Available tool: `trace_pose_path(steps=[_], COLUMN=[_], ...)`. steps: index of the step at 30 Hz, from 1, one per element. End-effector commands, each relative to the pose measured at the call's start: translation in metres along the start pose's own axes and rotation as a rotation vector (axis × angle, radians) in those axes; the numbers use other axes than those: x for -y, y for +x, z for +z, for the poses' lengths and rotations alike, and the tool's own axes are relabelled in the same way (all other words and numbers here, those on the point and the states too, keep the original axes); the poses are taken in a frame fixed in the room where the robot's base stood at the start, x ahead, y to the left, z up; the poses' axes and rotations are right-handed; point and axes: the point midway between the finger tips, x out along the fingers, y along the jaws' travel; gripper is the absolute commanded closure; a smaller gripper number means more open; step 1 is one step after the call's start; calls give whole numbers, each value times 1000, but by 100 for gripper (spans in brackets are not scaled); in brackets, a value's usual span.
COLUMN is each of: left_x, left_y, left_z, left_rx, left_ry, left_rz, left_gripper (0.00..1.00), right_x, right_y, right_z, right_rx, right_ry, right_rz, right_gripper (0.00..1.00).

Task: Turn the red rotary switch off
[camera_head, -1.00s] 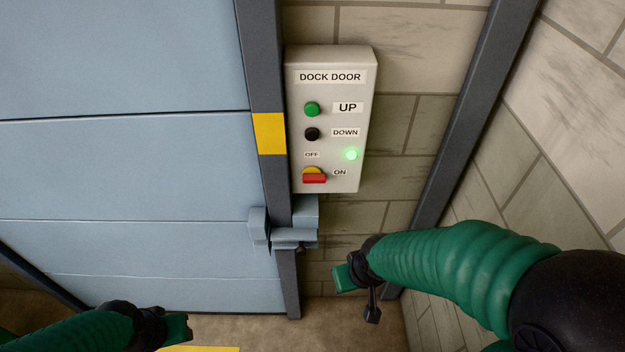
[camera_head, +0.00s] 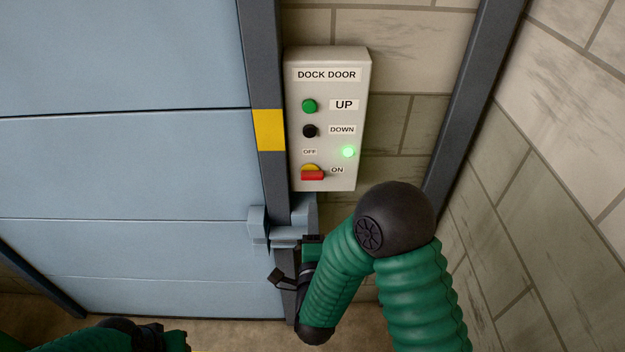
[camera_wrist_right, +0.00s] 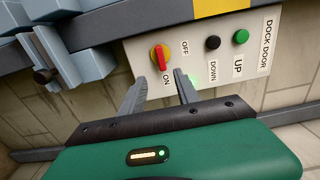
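The red rotary switch (camera_head: 312,174), a red handle on a yellow base, sits low on the dock door control box (camera_head: 361,110). Its handle lies level in the head view, near the ON label. It also shows in the right wrist view (camera_wrist_right: 160,57), just beyond the fingertips. My right gripper (camera_wrist_right: 155,90) is open and empty, its two fingers pointing at the box on either side of the switch, apart from it. In the head view my right gripper (camera_head: 312,240) is below the box, partly hidden. My left gripper (camera_head: 176,340) is at the bottom edge, its fingers unclear.
The box also carries a green UP button (camera_head: 309,106), a black DOWN button (camera_head: 310,131) and a lit green lamp (camera_head: 348,152). A blue-grey latch block (camera_head: 257,228) juts from the door frame just below the box. A dark post (camera_head: 470,105) stands to the right.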

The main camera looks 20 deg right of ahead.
Motion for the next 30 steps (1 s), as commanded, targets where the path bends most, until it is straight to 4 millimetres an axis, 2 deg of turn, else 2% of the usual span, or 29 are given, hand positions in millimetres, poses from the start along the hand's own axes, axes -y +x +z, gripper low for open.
trace_pose_path(steps=[1, 9, 15, 19, 26, 30], left_x=[0, 0, 0, 0, 0, 0], left_y=[-8, -26, -33, -34, -34, -34], left_z=[-2, -6, -8, -8, -8, -8], left_rx=[0, 0, 0, 0, 0, 0], left_ry=[0, 0, 0, 0, 0, 0], left_rz=[0, 0, 0, 0, 0, 0], left_gripper=[64, 64, 64, 64, 64, 64], right_x=[4, 5, 3, 2, 1, 1], right_y=[14, 84, 122, 132, 133, 133], right_z=[-1, -1, 0, 0, 0, 0], right_rx=[-5, -2, 0, 2, 2, 2], right_ry=[1, -2, -2, -3, -3, -3], right_rz=[-2, -2, -1, -1, 0, 0], right_gripper=[62, 62, 62, 62, 62, 78])
